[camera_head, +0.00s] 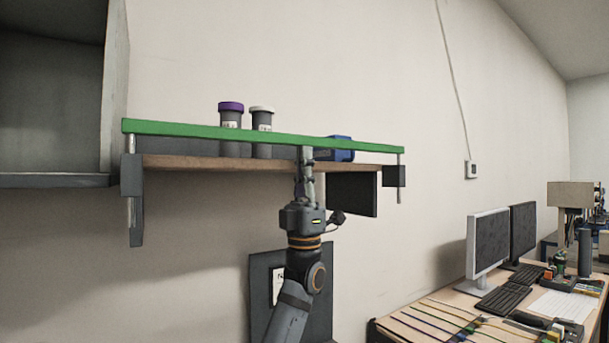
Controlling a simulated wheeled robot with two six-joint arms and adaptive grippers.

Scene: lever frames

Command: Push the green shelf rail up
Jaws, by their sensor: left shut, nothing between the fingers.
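The green shelf rail (220,132) is a long bar across the front of a wooden shelf (200,162), standing a little above the board's front edge. Metal rods carry its ends, running through grey blocks at the left (131,175) and right (394,176). My left gripper (305,154) points up from below, in front of the shelf. Its fingers are shut and empty. The fingertips reach the underside of the rail near its middle; I cannot tell for sure whether they touch it. My right gripper is not in view.
A purple-lidded jar (231,115), a white-lidded jar (262,119) and a blue object (340,149) stand on the shelf behind the rail. A grey cabinet (115,90) is at left. A desk with monitors (487,242) is at lower right.

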